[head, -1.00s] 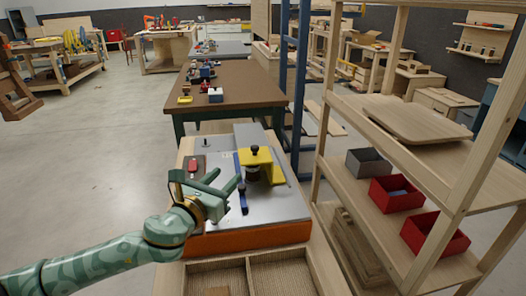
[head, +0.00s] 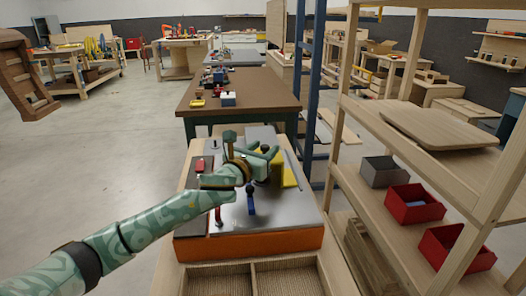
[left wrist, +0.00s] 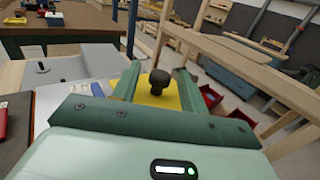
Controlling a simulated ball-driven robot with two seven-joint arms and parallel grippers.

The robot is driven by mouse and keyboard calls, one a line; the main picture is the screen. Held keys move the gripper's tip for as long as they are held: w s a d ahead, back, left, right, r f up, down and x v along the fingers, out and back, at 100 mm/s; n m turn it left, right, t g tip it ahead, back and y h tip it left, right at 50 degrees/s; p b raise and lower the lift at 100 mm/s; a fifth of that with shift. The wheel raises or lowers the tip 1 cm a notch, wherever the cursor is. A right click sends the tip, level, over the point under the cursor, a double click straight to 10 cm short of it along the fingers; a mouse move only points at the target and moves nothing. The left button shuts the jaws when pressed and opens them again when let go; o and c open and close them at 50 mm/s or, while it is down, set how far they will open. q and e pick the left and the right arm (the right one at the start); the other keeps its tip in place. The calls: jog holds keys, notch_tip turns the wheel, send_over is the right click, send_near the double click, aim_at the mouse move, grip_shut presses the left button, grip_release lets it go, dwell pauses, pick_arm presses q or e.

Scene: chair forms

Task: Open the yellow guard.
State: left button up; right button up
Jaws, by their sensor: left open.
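The yellow guard (head: 289,173) stands on the grey top plate of a machine with an orange front, partly hidden behind my left gripper (head: 268,160). In the left wrist view the guard (left wrist: 160,97) and its black knob (left wrist: 158,80) show between the two green fingers of my left gripper (left wrist: 158,85). The fingers are apart, one on each side of the knob as seen from there; I cannot tell if they touch the guard. The black knob (head: 265,148) also shows in the head view. My right gripper is not in view.
A blue-handled lever (head: 251,200) stands on the plate just in front of my gripper. A red part (head: 200,164) lies at the plate's left. A wooden shelf (head: 390,215) with red bins (head: 412,203) stands close on the right. The floor at left is clear.

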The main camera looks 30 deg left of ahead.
pick_arm(q)
jog(key=shift+c, duration=0.2)
grip_shut()
jog(key=w+a, duration=0.5)
jog(key=w, duration=0.2)
jog(key=shift+w+a+b, duration=0.35)
jog(key=shift+a, duration=0.05)
jog(key=shift+o, duration=0.2)
grip_release()
